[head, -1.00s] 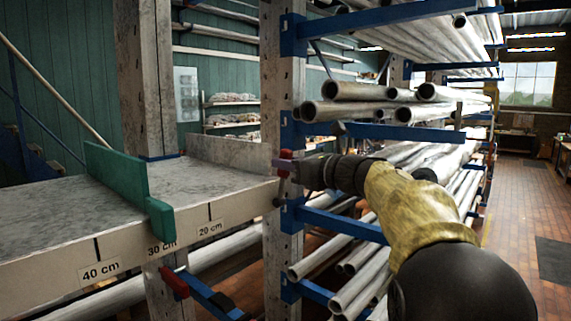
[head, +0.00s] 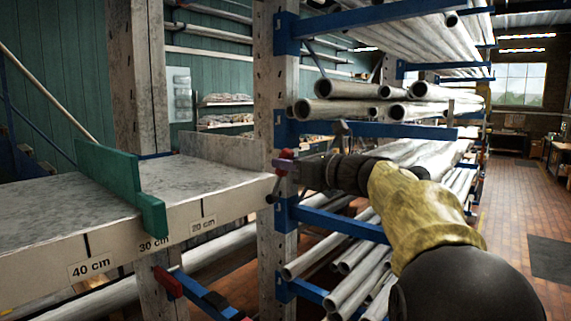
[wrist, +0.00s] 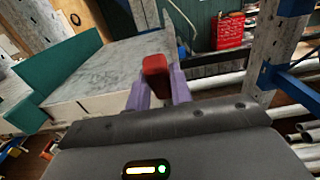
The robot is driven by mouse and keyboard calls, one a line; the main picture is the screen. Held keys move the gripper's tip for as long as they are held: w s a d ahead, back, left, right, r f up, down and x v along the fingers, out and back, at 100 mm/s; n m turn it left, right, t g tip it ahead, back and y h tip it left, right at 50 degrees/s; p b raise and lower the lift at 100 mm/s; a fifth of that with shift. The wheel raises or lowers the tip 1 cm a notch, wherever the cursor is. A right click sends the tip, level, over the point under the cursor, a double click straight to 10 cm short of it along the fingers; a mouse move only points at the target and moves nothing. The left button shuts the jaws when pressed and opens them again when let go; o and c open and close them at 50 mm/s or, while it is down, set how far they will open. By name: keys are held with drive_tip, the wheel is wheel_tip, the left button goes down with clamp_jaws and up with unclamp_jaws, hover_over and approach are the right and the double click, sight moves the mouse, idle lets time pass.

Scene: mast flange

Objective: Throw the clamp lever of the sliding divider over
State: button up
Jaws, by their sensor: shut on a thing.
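The sliding divider (head: 108,175) is a green upright plate across the grey shelf, near the 30 cm mark. It also shows at the left of the wrist view (wrist: 62,68). My gripper (head: 282,165) is at the shelf's right end, in front of the steel upright. Its purple fingers (wrist: 158,92) are shut on a red lever grip (wrist: 156,68), which sticks out beyond the fingertips. A bit of the red grip shows in the head view (head: 286,154). The lever's lower part and its joint are hidden, so I cannot tell how it connects to the divider.
The shelf (head: 45,225) has cm labels on its front edge. A steel upright (head: 275,90) stands close behind my gripper. Blue rack arms with pipes (head: 345,110) lie right of it. Another red part (head: 167,282) sits on a lower blue arm.

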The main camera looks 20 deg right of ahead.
drive_tip(key=shift+d+f, duration=0.1)
drive_tip(key=shift+d, duration=0.05)
drive_tip(key=shift+s+d+f+b, duration=0.45)
drive_tip(key=shift+s+b, duration=0.25)
drive_tip(key=shift+s, duration=0.05)
idle(0.4)
drive_tip(key=shift+s+d+f+b, duration=0.45)
drive_tip(key=shift+s+f+b, duration=0.2)
drive_tip(key=shift+f+b, duration=0.15)
drive_tip(key=shift+r, duration=0.1)
